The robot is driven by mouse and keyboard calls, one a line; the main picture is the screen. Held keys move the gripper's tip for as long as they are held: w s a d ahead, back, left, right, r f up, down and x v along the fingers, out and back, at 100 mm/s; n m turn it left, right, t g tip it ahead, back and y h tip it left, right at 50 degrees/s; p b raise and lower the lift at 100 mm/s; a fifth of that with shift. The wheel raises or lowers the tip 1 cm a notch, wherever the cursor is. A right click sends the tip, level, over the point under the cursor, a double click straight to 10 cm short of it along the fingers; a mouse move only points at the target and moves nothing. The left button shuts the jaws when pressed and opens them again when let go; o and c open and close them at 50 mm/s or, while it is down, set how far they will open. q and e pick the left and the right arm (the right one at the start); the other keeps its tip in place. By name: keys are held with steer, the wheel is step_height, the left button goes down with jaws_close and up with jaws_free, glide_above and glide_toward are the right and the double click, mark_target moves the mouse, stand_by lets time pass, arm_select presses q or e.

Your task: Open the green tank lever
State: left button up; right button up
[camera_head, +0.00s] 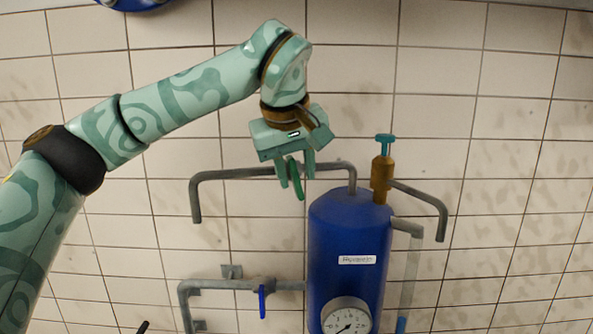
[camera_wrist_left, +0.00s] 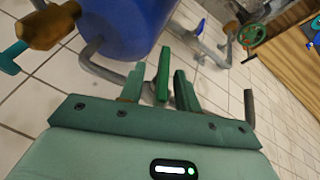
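The green tank lever (camera_head: 297,180) hangs at the grey pipe (camera_head: 240,173) left of the blue tank (camera_head: 345,245). My left gripper (camera_head: 295,172) is over it from above, pointing down, with a finger on either side of the lever. In the left wrist view the lever (camera_wrist_left: 163,76) stands between the fingertips, with a gap visible on its left. The gripper looks open around it. Contact with the right finger is hard to tell. The lever's pivot is partly hidden. My right gripper is not in view.
A brass valve (camera_head: 381,172) with a teal handle (camera_head: 384,143) stands on the tank's right. A gauge (camera_head: 346,318) is on the tank front. A blue lever (camera_head: 262,302) is on a lower pipe. The left wrist view shows a green handwheel (camera_wrist_left: 252,34).

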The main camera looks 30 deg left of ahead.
arm_select(q)
steer(key=shift+w+a+f, duration=0.1)
steer(key=shift+a+f, duration=0.15)
steer(key=shift+f, duration=0.2)
steer(key=shift+d, duration=0.1)
jaws_close()
steer(key=shift+t+h+b, duration=0.4)
steer(key=shift+t+b, duration=0.1)
steer(key=shift+b, duration=0.4)
steer(key=n+t+h+b, duration=0.1)
steer(key=t+h+b, duration=0.1)
steer(key=b, duration=0.5)
steer(key=n+t+h+b, duration=0.1)
steer(key=t+h+b, duration=0.2)
steer(key=b, duration=0.4)
steer(key=f+n+t+h+b, duration=0.1)
steer(key=t+h+b, duration=0.1)
steer(key=t+b, duration=0.2)
steer(key=shift+s+a+n+h+b, duration=0.3)
steer(key=shift+a+h+b, duration=0.1)
steer(key=shift+b, duration=1.1)
steer(key=shift+d+r+t+b, duration=0.1)
steer(key=shift+r+t+b, duration=0.05)
steer(key=shift+t+b, duration=0.6)
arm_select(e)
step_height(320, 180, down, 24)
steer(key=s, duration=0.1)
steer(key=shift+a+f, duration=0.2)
